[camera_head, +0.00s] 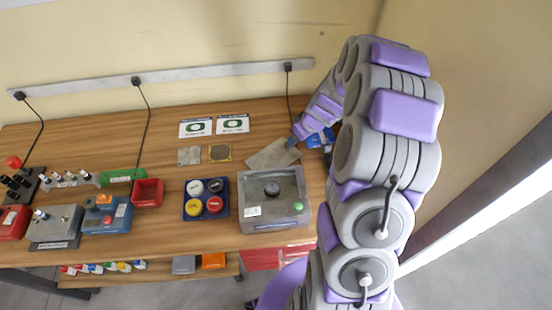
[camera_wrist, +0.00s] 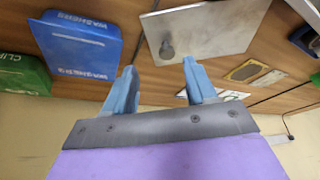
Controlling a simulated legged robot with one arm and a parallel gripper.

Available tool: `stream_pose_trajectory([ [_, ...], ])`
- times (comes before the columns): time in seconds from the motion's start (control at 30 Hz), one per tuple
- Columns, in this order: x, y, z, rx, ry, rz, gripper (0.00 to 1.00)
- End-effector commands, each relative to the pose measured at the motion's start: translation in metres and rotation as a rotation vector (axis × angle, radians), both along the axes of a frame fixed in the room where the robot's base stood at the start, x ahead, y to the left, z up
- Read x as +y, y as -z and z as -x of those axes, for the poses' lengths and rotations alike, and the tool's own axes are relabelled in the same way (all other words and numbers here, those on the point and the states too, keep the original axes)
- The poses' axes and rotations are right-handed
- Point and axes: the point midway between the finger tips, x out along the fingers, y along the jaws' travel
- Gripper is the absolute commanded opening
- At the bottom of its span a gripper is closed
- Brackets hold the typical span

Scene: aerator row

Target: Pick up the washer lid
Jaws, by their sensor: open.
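A blue box-like piece (camera_wrist: 80,58) with white lettering, apparently about washers, lies at the upper left of the wrist view; I take its lid to be the washer lid. Where lid and box meet is not clear. In the head view the blue piece (camera_head: 318,139) shows beside my arm, partly hidden by it. My gripper (camera_wrist: 160,72) is open and empty, its two blue fingers apart. The blue piece is to the left of the fingers in the wrist view, with no clear contact. In the head view my gripper (camera_head: 293,143) is over the right end of a flat grey plate.
The grey plate (camera_head: 268,157) lies behind a grey machine box (camera_head: 285,218). A green box (camera_wrist: 22,73) marked with clip lettering is beside the blue piece. A blue tray (camera_head: 221,212) of round caps and a red bin (camera_head: 148,193) stand left. Wood is clear between them.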

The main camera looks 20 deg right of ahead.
Motion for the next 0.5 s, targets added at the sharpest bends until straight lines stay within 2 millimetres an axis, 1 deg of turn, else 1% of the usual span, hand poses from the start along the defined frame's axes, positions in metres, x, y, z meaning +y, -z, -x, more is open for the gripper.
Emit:
stream_pose_trajectory([
  [0.03, 0.003, 0.007, -0.002, 0.002, -0.002, 0.0, 0.56],
  [0.1, 0.006, 0.013, -0.005, 0.001, -0.003, 0.001, 0.56],
  [0.33, 0.011, 0.023, -0.011, 0.0, -0.004, 0.006, 0.56],
  [0.5, 0.011, 0.044, -0.027, 0.001, -0.003, 0.001, 0.56],
])
